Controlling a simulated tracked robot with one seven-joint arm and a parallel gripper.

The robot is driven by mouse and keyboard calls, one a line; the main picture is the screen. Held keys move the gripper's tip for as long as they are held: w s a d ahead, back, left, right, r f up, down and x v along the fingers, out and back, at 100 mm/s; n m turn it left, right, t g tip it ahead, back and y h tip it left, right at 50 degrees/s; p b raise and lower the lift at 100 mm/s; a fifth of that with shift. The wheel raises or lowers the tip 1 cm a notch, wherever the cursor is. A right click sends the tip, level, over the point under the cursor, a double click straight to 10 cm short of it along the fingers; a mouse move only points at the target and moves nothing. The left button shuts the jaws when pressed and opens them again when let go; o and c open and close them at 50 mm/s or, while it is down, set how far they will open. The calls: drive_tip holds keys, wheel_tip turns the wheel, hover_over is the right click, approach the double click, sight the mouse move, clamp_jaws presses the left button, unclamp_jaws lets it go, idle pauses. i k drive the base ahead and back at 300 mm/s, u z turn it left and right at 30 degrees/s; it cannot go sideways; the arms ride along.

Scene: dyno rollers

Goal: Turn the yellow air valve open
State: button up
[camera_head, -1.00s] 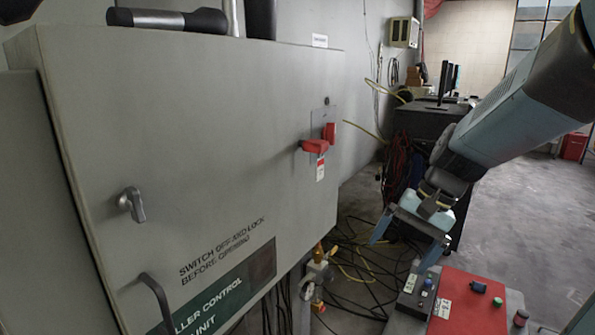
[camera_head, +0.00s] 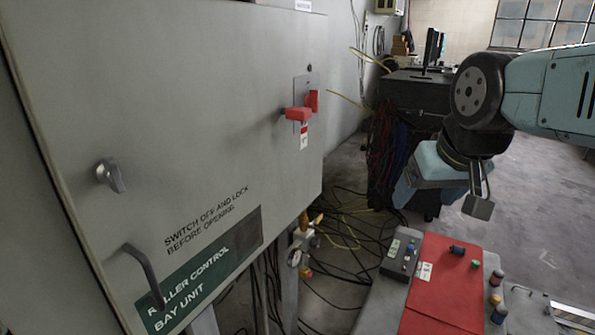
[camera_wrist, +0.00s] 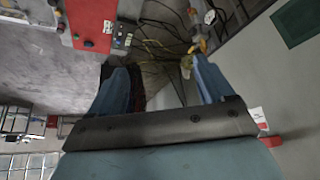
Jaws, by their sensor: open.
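The air valve's yellow part (camera_head: 304,221) shows below the lower right edge of the grey cabinet, above a small round gauge (camera_head: 295,257). In the wrist view, the yellow part (camera_wrist: 202,45) is small, beyond the right finger's tip. I cannot tell the handle's exact angle. My gripper (camera_wrist: 158,78) is open and empty, with its blue fingers well apart. In the head view, my gripper (camera_head: 402,190) is up and to the right of the valve, clear of it, and one finger is mostly hidden by the hand.
The grey cabinet (camera_head: 200,100) fills the left, with a red switch (camera_head: 297,114) and a protruding handle (camera_head: 147,275). A red-topped control box (camera_head: 445,285) with several buttons stands below my gripper. Loose cables (camera_head: 345,245) lie on the floor between the cabinet and a dark desk (camera_head: 418,95).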

sight(311, 225)
drive_tip(key=z, duration=0.85)
drive_tip(key=k, duration=0.85)
drive_tip(key=u, duration=0.85)
drive_tip(key=i, duration=1)
